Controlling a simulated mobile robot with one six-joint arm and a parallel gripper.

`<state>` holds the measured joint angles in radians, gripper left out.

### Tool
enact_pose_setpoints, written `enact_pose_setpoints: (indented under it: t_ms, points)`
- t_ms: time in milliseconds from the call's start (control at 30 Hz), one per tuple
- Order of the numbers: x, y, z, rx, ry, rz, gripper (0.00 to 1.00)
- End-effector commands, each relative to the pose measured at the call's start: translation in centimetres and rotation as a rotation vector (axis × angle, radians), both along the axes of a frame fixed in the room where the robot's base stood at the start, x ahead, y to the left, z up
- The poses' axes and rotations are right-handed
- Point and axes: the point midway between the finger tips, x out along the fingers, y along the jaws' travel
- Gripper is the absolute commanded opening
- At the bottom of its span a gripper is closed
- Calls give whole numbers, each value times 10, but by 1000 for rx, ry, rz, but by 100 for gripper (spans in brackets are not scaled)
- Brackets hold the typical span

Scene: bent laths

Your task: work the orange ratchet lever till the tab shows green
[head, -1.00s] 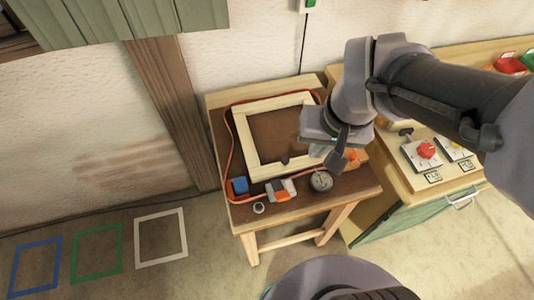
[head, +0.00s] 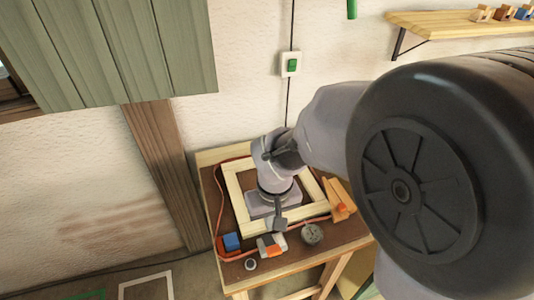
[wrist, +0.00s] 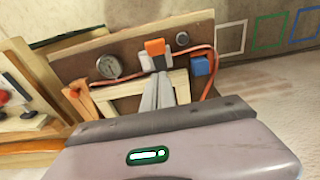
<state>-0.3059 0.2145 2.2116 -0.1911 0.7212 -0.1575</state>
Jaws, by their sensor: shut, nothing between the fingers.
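The ratchet (head: 266,246) has a pale grey body and an orange lever, and lies at the front of the workbench on an orange strap. In the wrist view the orange lever (wrist: 155,47) stands just beyond my fingertips. My gripper (head: 281,223) is shut and empty, just behind the ratchet. In the wrist view its two grey fingers (wrist: 158,84) lie together, pointing at the ratchet body. I cannot tell whether they touch it. The strap (head: 220,185) runs around a pale wooden frame (head: 236,190). I see no green on a tab.
A round gauge (head: 312,233) stands right of the ratchet, a blue block (head: 232,241) left of it. A small grey ring (head: 250,264) lies in front. Wooden pieces (head: 340,197) stand at the frame's right side. A green switch (head: 291,64) is on the wall behind.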

Motion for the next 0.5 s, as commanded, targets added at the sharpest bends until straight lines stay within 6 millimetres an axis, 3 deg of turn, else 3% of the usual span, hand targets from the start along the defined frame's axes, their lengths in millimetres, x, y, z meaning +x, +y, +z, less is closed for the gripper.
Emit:
enact_pose_setpoints:
  t_ms: [33,200,500]
  points:
    - [0,0,-16,-1,4,0,0]
    - [0,0,-49,-1,2,0,0]
    - [-13,-4,-72,0,0,-1,0]
